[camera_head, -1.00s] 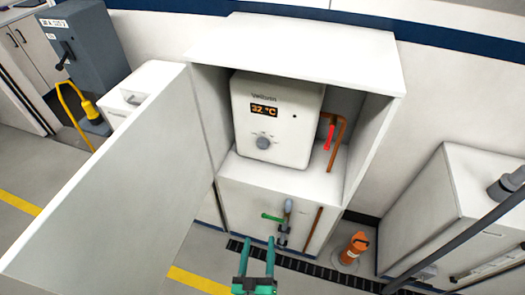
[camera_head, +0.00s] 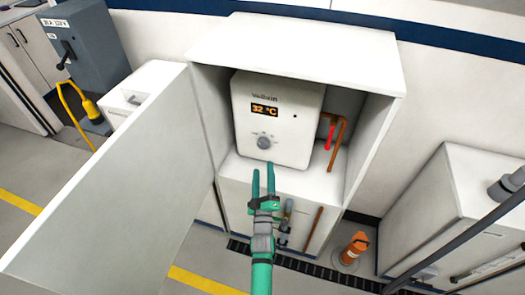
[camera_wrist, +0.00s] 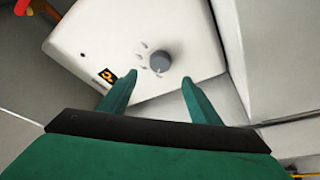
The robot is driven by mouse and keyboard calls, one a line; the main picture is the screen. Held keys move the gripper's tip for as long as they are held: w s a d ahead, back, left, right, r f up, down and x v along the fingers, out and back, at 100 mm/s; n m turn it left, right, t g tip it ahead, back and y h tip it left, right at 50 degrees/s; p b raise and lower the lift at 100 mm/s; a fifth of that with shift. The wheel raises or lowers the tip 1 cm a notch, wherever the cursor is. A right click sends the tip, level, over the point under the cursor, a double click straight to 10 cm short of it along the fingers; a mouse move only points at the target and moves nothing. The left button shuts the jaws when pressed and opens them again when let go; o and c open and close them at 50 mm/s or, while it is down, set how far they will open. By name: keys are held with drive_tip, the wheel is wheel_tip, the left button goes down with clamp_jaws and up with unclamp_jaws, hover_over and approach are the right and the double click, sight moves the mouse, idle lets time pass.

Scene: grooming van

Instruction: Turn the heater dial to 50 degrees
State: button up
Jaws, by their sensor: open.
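The white heater (camera_head: 290,97) sits inside an open cabinet, and its display (camera_head: 264,110) reads 32 °C. The round grey heater dial (camera_head: 264,142) is below the display on the front face. In the wrist view the dial (camera_wrist: 159,62) lies beyond the fingertips, between their lines, nearer the right finger. My green gripper (camera_head: 263,170) is open and empty, just below and in front of the dial, apart from it. The gripper also shows in the wrist view (camera_wrist: 160,80), with part of the display (camera_wrist: 110,76) beside its left fingertip.
The cabinet door (camera_head: 110,190) stands swung open to the left. Copper pipes with a red valve handle (camera_head: 330,136) are right of the heater. An orange cylinder (camera_head: 354,248) stands on the floor, and a white cabinet (camera_head: 440,215) is at right.

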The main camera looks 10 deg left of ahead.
sight(263, 146)
drive_tip(key=x, duration=0.9)
drive_tip(key=shift+w+a+r, duration=0.1)
drive_tip(key=shift+w, duration=0.25)
drive_tip(key=c, duration=1)
